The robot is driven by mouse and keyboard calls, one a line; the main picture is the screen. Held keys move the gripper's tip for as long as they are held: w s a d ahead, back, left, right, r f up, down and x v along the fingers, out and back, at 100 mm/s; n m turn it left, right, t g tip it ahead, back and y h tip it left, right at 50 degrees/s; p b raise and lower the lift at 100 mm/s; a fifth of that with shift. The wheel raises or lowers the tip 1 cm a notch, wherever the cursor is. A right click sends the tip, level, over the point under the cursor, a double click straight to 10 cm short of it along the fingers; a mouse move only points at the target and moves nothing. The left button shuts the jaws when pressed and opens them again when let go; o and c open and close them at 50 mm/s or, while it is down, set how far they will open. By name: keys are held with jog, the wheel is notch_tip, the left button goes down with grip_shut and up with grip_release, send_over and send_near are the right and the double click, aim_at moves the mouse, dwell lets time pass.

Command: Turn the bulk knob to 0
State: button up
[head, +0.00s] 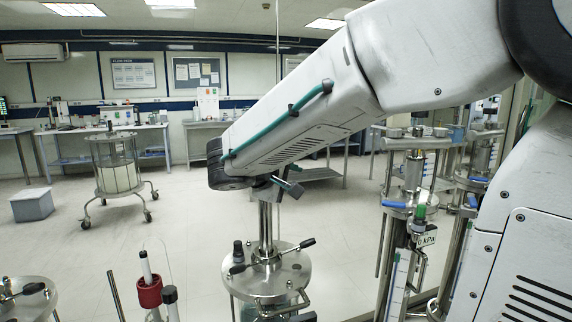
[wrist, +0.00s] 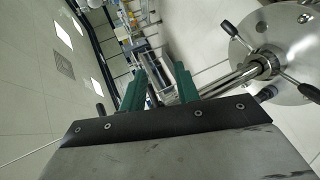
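I see no knob marked as bulk and cannot tell which one it is. My gripper (head: 279,186) is in the head view, above the steel lid of the middle column (head: 268,278). In the wrist view its two green fingers (wrist: 157,88) stand apart with nothing between them. The lid with its black-ended lever handles (wrist: 285,70) shows at the right of the wrist view, apart from the fingers. A small black knob (head: 238,250) stands on the lid's left side. A green knob (head: 421,212) sits on the column at the right, above a tag (head: 426,238) reading "kPa".
Another steel lid (head: 25,300) is at the lower left. A red-collared tube (head: 150,291) stands between it and the middle column. Steel columns with blue handles (head: 395,206) crowd the right. A wheeled glass vessel (head: 117,165) stands at the back left. The floor behind is mostly clear.

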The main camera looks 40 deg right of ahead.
jog(key=w+a+r+n+t+h, duration=0.1)
jog(key=w+r+n+t, duration=0.15)
jog(key=w, duration=0.35)
jog(key=shift+m, duration=0.25)
jog(key=x, duration=0.8)
jog(key=shift+w+a+f, duration=0.15)
jog(key=shift+w+a, duration=0.05)
jog(key=shift+a, duration=0.05)
grip_shut()
